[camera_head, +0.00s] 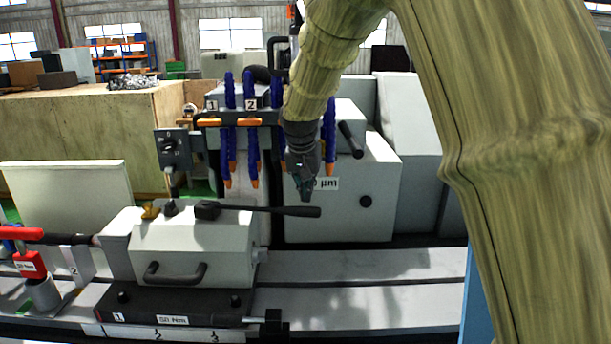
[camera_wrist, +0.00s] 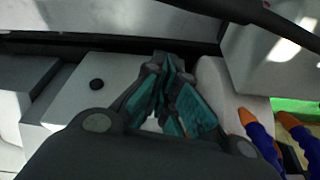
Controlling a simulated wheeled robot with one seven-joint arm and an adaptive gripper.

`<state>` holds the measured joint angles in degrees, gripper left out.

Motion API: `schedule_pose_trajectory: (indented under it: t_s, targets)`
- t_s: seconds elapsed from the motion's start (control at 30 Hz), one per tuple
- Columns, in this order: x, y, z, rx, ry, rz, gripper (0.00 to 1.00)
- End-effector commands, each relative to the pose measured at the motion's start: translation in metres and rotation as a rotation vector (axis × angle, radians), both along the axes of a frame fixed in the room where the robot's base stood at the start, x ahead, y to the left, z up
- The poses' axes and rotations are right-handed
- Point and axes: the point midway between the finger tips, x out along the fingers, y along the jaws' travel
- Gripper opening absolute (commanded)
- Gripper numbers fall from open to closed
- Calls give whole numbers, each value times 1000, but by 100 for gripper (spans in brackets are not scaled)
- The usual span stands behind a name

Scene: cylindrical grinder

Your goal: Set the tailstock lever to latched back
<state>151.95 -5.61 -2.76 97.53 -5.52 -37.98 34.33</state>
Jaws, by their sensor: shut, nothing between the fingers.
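The tailstock (camera_head: 190,245) is a white housing on a dark base, at the lower left in the head view. Its black lever (camera_head: 265,209) lies nearly level across the top, from a hub at the left to a thick grip at the right. My gripper (camera_head: 305,197) hangs fingers-down near the grip end in the head view; the depth between them is hard to judge. In the wrist view, my gripper (camera_wrist: 172,62) is shut and empty. A dark bar that looks like the lever (camera_wrist: 255,14) crosses the top right, apart from the fingertips.
Blue coolant hoses with orange tips (camera_head: 252,150) hang behind the tailstock, left of my gripper, and show in the wrist view (camera_wrist: 258,135). A white machine housing (camera_head: 345,205) stands behind. A red-handled part (camera_head: 30,263) sits at the far left. The rails (camera_head: 380,290) at right are clear.

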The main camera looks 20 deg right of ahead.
Motion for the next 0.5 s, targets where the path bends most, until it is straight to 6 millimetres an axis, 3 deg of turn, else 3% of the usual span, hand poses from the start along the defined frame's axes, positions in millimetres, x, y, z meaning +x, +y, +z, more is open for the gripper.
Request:
schedule_pose_trajectory:
  t_s: [0.2,0.5]
  targets:
    - [-22,13,4,-1,0,2,0]
    - [-35,20,2,0,0,0,0]
